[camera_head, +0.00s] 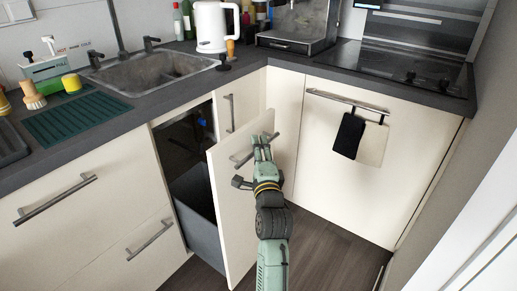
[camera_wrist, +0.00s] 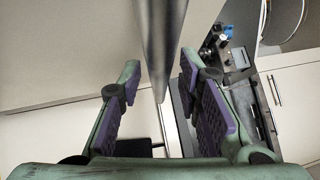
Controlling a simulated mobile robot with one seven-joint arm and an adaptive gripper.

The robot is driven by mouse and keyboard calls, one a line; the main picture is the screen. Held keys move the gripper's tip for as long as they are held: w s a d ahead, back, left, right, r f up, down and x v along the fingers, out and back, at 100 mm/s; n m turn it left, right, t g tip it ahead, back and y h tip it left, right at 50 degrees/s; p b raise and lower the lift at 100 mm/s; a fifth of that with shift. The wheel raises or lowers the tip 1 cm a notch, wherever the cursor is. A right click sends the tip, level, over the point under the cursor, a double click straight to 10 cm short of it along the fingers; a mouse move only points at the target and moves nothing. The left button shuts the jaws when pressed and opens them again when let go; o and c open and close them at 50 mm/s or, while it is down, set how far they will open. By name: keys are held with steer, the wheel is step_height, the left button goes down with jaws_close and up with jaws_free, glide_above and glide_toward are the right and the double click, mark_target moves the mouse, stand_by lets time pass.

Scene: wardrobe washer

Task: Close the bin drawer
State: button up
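The bin drawer stands pulled out below the counter, left of the corner. Its cream front panel (camera_head: 232,208) faces right, and a grey bin wall (camera_head: 200,222) shows behind it. The drawer's metal bar handle (camera_head: 242,159) sits near the panel's top. My gripper (camera_head: 262,140) is at this handle, on the outer side of the panel. In the wrist view, the handle (camera_wrist: 160,35) runs down between the two spread, purple-padded fingers of my gripper (camera_wrist: 161,75). Gaps show on both sides of the bar, so the fingers are open. The handle's far end is partly hidden by my gripper in the head view.
Closed drawers (camera_head: 75,225) are at left. The counter above holds a sink (camera_head: 155,75), a white kettle (camera_head: 211,28) and a coffee machine (camera_head: 299,25). Floor (camera_head: 330,240) at right is clear.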

steer(key=shift+c, duration=0.5)
jaws_close()
